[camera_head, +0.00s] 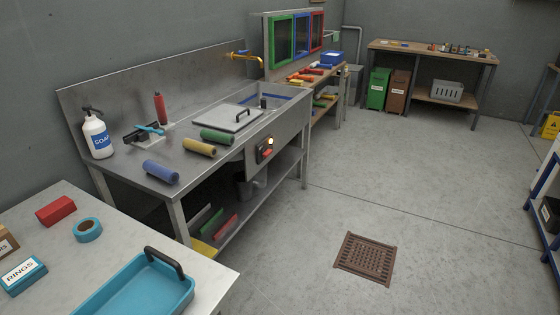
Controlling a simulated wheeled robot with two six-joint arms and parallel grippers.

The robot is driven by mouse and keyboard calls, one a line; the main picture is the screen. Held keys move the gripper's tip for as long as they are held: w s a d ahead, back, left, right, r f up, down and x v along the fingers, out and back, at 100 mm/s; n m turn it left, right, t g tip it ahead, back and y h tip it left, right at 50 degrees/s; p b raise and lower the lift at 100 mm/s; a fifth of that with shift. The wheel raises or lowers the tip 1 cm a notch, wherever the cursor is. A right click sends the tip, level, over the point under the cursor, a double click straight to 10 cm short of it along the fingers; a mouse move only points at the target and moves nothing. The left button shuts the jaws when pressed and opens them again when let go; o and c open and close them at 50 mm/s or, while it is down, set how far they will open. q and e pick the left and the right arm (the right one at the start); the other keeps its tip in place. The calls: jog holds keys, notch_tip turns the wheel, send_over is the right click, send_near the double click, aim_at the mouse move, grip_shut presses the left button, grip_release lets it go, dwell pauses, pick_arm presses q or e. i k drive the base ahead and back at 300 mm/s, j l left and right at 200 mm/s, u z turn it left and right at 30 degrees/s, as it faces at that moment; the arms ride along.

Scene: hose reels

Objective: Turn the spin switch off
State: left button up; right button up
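A dark switch box (264,150) is mounted on the front face of the metal sink bench, below the right part of the counter. It carries a glowing yellow-orange lamp (270,142) at its upper right and a red part (267,153) lower down. The box is small in view, so I cannot tell the switch position or read any label. Neither of my grippers shows in the head view.
The metal bench (135,166) holds a soap bottle (97,136), blue, yellow and green rolls, and a lidded sink (228,118). A white table (225,282) with a blue tray (140,285) stands at front left. Floor around the drain grate (366,258) is clear.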

aim_at(265, 153)
jog(key=i+l+u, duration=0.1)
jog(key=i+l, duration=0.25)
jog(key=i+l+u, duration=0.15)
jog(key=i+l, duration=0.2)
jog(key=i+l+u, duration=0.1)
jog(key=i+l, duration=0.25)
jog(key=i+l+u, duration=0.15)
jog(key=i+l, duration=0.2)
jog(key=l, duration=0.15)
jog(key=i+l+u, duration=0.1)
jog(key=i+l, duration=0.2)
jog(key=l, duration=0.2)
jog(key=i+l+u, duration=0.1)
jog(key=i+l, duration=0.2)
jog(key=l, duration=0.2)
